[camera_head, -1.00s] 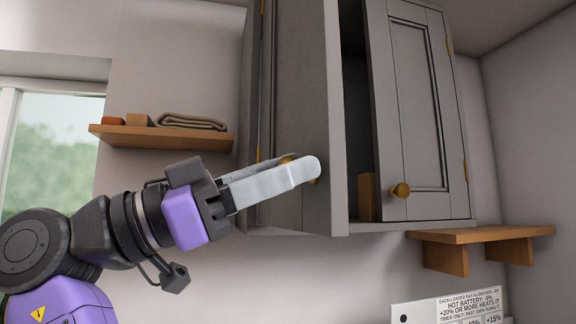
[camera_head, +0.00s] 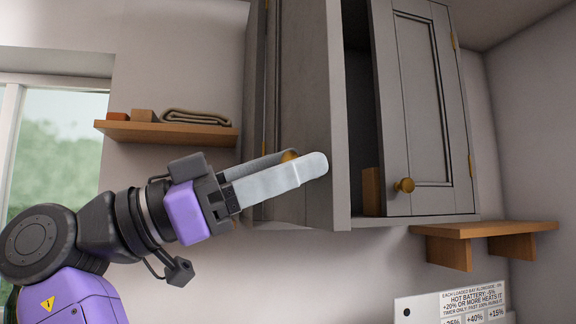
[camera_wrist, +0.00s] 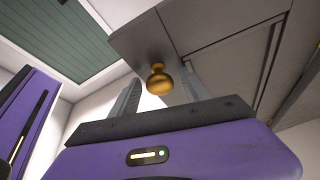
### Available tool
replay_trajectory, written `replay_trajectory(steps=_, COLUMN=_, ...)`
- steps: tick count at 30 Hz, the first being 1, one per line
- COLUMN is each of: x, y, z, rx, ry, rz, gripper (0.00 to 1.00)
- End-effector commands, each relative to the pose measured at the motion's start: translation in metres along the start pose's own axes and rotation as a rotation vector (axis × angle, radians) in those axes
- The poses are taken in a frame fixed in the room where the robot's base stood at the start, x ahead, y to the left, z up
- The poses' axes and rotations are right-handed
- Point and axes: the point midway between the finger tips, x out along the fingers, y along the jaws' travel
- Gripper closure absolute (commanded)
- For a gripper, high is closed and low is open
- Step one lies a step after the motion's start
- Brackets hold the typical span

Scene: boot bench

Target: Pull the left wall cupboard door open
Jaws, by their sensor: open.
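The left cupboard door (camera_head: 308,105) stands swung out toward me, with a dark gap between it and the right door. Its brass knob (camera_head: 289,155) is mostly hidden behind my near finger in the head view. In the wrist view the knob (camera_wrist: 160,80) shows whole, with the grey door face (camera_wrist: 150,45) behind it. My gripper (camera_head: 304,159) is at the knob with its jaws apart. In the wrist view the gripper (camera_wrist: 161,88) has one finger on each side of the knob, with space visible between knob and fingers.
The right cupboard door (camera_head: 425,100) is closed and has its own brass knob (camera_head: 404,185). A wooden item (camera_head: 371,190) stands inside the cupboard. A wall shelf (camera_head: 165,133) with a folded cloth (camera_head: 195,116) is at left. A lower wooden shelf (camera_head: 480,230) is at right.

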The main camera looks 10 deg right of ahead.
Motion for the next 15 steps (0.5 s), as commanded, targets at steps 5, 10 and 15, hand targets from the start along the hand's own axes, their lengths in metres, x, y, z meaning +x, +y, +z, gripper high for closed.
replay_trajectory(steps=5, x=-0.017, y=0.0, z=0.001, rx=-0.001, ry=0.001, rz=-0.004, gripper=0.45)
replay_trajectory(steps=10, x=-0.045, y=0.0, z=0.001, rx=0.0, ry=0.001, rz=-0.003, gripper=0.45)
replay_trajectory(steps=15, x=-0.068, y=0.0, z=0.0, rx=-0.001, ry=0.0, rz=-0.002, gripper=0.45)
